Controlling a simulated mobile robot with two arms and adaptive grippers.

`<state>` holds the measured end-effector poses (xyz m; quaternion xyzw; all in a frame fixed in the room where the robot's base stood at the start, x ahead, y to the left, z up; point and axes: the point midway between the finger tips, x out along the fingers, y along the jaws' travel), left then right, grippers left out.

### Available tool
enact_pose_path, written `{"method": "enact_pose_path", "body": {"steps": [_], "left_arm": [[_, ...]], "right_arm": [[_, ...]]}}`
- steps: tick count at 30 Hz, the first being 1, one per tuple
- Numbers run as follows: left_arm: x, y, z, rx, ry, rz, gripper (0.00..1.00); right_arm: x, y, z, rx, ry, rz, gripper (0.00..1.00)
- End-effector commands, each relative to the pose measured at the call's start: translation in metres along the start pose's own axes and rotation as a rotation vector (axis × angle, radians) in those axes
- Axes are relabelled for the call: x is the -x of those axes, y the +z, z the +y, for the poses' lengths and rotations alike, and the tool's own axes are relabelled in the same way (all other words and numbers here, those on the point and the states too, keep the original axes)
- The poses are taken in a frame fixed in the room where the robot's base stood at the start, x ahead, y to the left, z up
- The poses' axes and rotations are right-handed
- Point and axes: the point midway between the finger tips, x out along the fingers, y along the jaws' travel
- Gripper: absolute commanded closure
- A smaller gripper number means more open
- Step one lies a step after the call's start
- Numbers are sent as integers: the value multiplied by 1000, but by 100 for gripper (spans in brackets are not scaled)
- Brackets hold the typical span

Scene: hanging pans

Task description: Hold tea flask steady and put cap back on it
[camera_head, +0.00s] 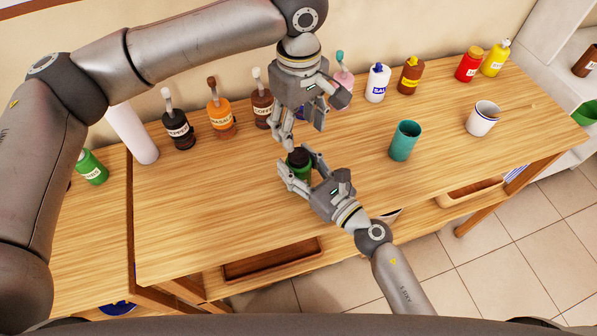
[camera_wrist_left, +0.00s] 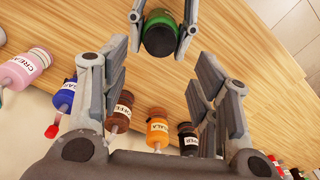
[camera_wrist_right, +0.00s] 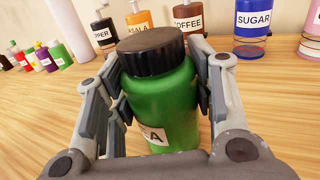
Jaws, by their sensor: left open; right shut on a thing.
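The tea flask is a green jar (camera_head: 303,173) in the middle of the table, partly hidden by fingers in the head view. It stands upright in the right wrist view (camera_wrist_right: 160,105). A dark ribbed cap (camera_wrist_right: 151,50) sits on its top; I cannot tell how tightly it is seated. The cap also shows in the left wrist view (camera_wrist_left: 160,41). My right gripper (camera_head: 298,163) is shut around the flask's body. My left gripper (camera_head: 301,128) is open and empty, above and just behind the flask, with its fingers apart from the cap.
Bottles line the back, including a black one (camera_head: 178,129), an orange one (camera_head: 221,122) and a brown one (camera_head: 263,107). A teal cup (camera_head: 404,141) and a white cup (camera_head: 482,119) stand to the right. The table (camera_head: 210,200) is clear at front left.

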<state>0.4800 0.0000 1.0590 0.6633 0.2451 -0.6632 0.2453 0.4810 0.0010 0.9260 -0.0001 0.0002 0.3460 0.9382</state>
Motion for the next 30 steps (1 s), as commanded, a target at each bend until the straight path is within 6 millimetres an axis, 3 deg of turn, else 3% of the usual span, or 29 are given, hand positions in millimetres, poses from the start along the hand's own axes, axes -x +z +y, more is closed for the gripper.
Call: {"method": "enact_pose_path", "body": {"steps": [15, 28, 30], "left_arm": [[-69, 0, -1, -1, -3, 0, 44], [-78, 0, 0, -1, -1, 0, 44], [-78, 0, 0, -1, -1, 0, 51]], "right_arm": [[0, 0, 0, 0, 0, 1, 100], [0, 0, 0, 0, 0, 1, 100], [0, 0, 0, 0, 0, 1, 100]]}}
